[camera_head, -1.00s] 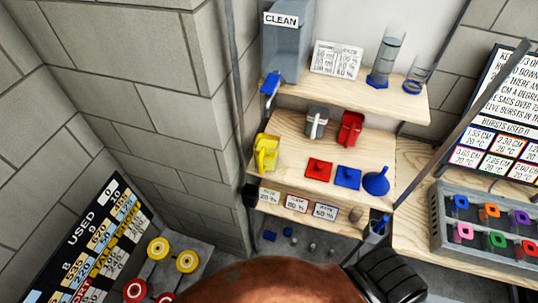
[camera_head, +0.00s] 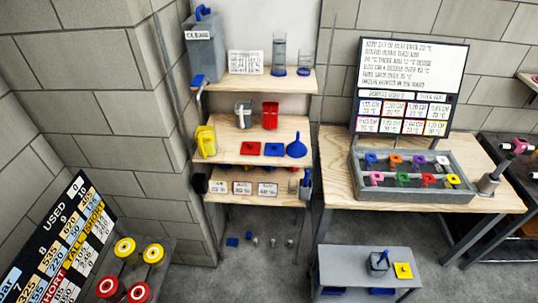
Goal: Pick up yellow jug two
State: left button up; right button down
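A yellow jug (camera_head: 207,141) stands at the left end of the middle wooden shelf. No number shows on it, so I cannot tell whether it is jug two. A second yellow item (camera_head: 402,271) lies flat on the low grey bench at the bottom right; it looks like a square card or lid with a dark mark. Neither of my grippers shows in the head view now.
On the same shelf (camera_head: 225,165) are a grey jug (camera_head: 243,114), a red jug (camera_head: 270,115), red and blue squares and a blue funnel (camera_head: 296,146). A wooden table (camera_head: 470,192) with a grey tray stands to the right. Grey floor lies below the shelves.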

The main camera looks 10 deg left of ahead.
aim_at(204, 133)
jog(key=z, duration=0.8)
jog(key=i, duration=0.7)
jog(key=u, duration=0.45)
